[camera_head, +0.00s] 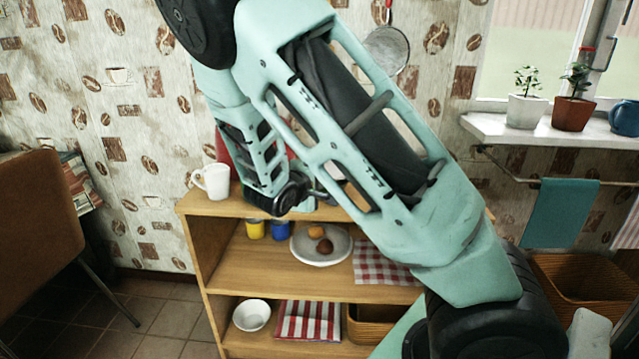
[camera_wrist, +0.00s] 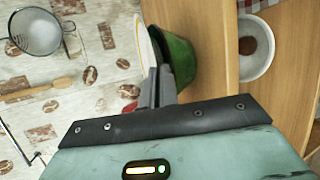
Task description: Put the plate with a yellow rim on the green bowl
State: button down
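In the wrist view, the plate with a yellow rim (camera_wrist: 146,44) shows nearly edge-on, white with a yellow-orange edge. The green bowl (camera_wrist: 181,62) is right beside it, on the shelf side, on the wooden shelf top. The picture is turned, so the plate is on the bowl's upper side. I cannot tell whether plate and bowl touch. My gripper (camera_wrist: 159,84) has its fingers close together at the plate's near edge and looks shut on it. In the head view my arm hides the plate and most of the bowl.
A white mug (camera_head: 216,182) stands on the shelf top's left end, near a red object (camera_head: 222,150). Lower shelves hold a grey plate with food (camera_head: 340,250), cloths and a white bowl (camera_head: 251,315). A strainer (camera_wrist: 37,32) hangs on the wall.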

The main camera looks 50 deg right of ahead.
jog(key=shift+f+b, duration=0.35)
jog(key=shift+b, duration=0.2)
jog(key=c, duration=1.7)
grip_release()
jog(key=shift+r+p, duration=0.5)
jog(key=shift+p, duration=0.15)
jog(key=p+v, duration=0.1)
jog(key=v, duration=1.1)
jog(key=s+a+f+g+y, duration=0.45)
jog(key=s+a+y, duration=0.25)
jog(key=s+a, duration=0.35)
jog(key=s+a+r+y, duration=0.1)
jog(key=s+a+y, duration=0.1)
jog(key=a, duration=0.3)
jog(key=s+a+r+n+y, duration=0.1)
jog(key=s+a+y, duration=0.1)
jog(key=s+a, duration=0.3)
jog(key=s+a+r+n+y, duration=0.1)
jog(key=s+a+y, duration=0.2)
jog(key=s+a, duration=0.1)
jog(key=shift+s+a+r, duration=0.1)
jog(key=shift+a+r, duration=0.05)
jog(key=shift+a, duration=0.7)
